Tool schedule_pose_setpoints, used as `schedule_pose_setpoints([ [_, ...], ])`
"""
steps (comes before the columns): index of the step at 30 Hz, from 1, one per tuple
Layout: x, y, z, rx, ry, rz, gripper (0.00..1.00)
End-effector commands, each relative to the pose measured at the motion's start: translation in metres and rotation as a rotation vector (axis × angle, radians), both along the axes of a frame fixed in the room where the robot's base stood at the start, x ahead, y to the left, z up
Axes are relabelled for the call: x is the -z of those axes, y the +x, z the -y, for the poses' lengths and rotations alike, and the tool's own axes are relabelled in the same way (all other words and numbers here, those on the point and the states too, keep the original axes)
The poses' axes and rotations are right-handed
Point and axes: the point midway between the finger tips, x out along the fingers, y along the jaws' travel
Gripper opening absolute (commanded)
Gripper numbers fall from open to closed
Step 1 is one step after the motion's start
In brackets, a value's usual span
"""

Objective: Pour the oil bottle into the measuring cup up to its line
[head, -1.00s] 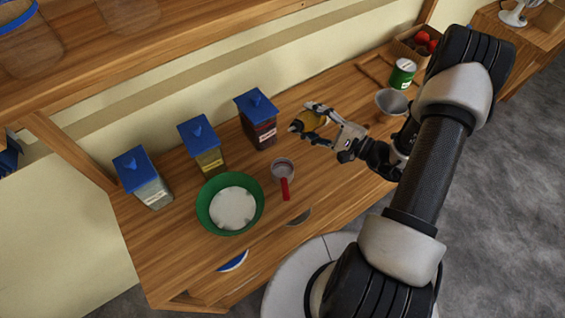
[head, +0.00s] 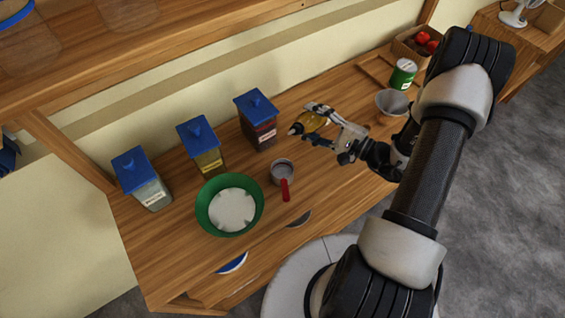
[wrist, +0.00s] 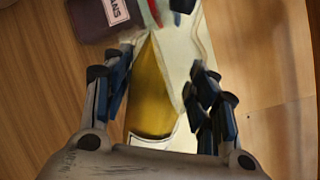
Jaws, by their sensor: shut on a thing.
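My gripper (head: 318,123) is shut on the oil bottle (head: 312,122), which holds yellow liquid. In the wrist view the bottle (wrist: 150,95) lies between the two fingers (wrist: 160,95), with a pale label near its base. In the head view the bottle is tilted well over, its neck pointing left. The measuring cup (head: 282,168), small and grey with a red handle, stands on the counter below and left of the gripper. The cup's line and its contents are too small to tell.
Three blue-lidded canisters (head: 203,150) stand along the wall. A green bowl (head: 204,216) with white contents sits left of the cup. A grey funnel or bowl (head: 392,101), a green can (head: 403,72) and a box of red items (head: 424,42) are at right.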

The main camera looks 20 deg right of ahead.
Motion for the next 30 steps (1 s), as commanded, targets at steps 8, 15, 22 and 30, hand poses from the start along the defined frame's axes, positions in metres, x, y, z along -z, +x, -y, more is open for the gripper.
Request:
schedule_pose_setpoints([
  [8,0.0003,0.0010,0.0012,0.000,-0.013,0.014,0.08],
  [15,0.0015,0.0017,0.0020,0.000,-0.024,0.023,0.08],
  [22,0.0027,0.0023,0.0028,0.000,-0.035,0.033,0.08],
  [30,0.0040,0.0030,0.0036,0.000,-0.047,0.042,0.08],
])
